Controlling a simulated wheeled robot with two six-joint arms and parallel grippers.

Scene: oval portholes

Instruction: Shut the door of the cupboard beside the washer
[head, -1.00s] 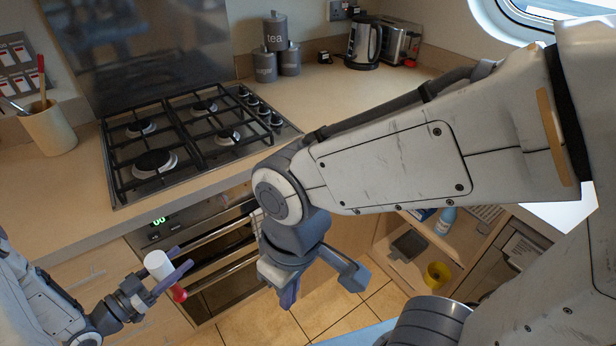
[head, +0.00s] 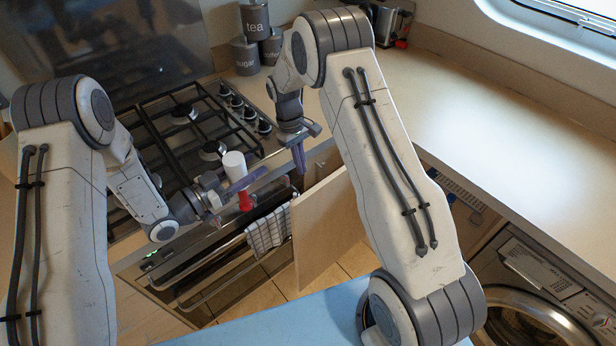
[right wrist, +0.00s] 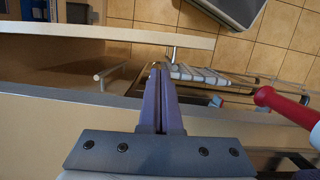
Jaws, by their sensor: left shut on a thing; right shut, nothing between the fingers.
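The cupboard door (head: 325,225) stands open, a pale wooden panel reaching out from the counter front. Contact with the door cannot be told. My left gripper (head: 232,188) is shut on a white and red object (head: 234,166). The washer (head: 545,290) is at the lower right.
A towel (head: 268,230) hangs on the oven rail left of the door. The hob (head: 190,125) and grey canisters (head: 257,40) are on the counter (head: 480,125).

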